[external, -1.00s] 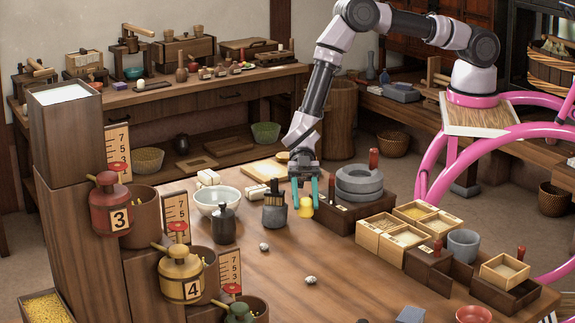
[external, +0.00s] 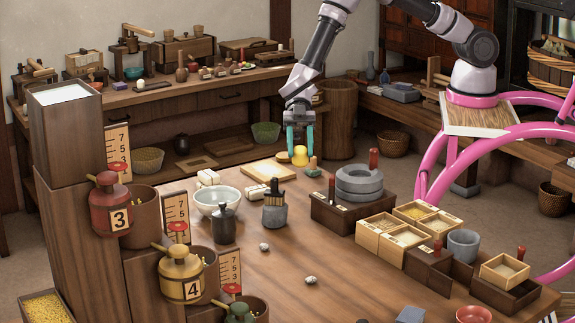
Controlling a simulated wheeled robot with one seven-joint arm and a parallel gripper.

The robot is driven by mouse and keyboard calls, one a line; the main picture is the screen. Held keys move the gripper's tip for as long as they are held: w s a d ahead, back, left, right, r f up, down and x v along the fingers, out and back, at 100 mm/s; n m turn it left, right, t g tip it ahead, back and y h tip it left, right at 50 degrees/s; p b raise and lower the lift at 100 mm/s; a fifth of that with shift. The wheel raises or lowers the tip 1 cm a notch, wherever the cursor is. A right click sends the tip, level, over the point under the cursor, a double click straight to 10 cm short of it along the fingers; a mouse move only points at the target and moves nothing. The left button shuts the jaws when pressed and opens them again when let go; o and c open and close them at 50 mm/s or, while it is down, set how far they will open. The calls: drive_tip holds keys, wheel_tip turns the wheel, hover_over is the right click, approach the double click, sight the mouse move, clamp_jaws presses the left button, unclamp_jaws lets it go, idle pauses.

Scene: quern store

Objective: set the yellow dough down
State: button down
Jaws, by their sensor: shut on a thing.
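The yellow dough (external: 300,156) is a small ball between the teal fingertips of my gripper (external: 301,149). My gripper is shut on it and points down at the far end of the table. The dough appears beside the right part of a pale wooden board (external: 262,174). I cannot tell whether its underside touches anything. A tan rounded piece (external: 282,157) sits just left of the dough at the board's back edge.
A small wooden-handled stamp (external: 312,168) stands just right of the dough. A grey quern (external: 359,182) on a dark box is farther right. White rolls (external: 257,192), a brush pot (external: 274,213) and a white bowl (external: 217,203) stand nearer. The table's middle is mostly clear.

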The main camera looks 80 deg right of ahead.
drive_tip(key=w+d+m+t, duration=0.2)
drive_tip(key=w+d, duration=0.3)
drive_tip(key=d, duration=0.9)
drive_tip(key=w+d+m+t, duration=0.2)
drive_tip(key=w+d, duration=0.3)
drive_tip(key=d, duration=0.8)
drive_tip(key=s+d+m+t, duration=0.2)
drive_tip(key=d+m+t, duration=0.15)
drive_tip(key=d, duration=1.95)
drive_tip(key=shift+n+h, duration=0.3)
drive_tip(key=shift+n, duration=0.15)
drive_tip(key=f, duration=1.6)
drive_tip(key=shift+w+a, duration=0.1)
drive_tip(key=shift+w, duration=0.15)
drive_tip(key=shift+t, duration=0.25)
drive_tip(key=shift+f, duration=2.4)
drive_tip(key=shift+f, duration=0.1)
drive_tip(key=shift+c, duration=2)
unclamp_jaws()
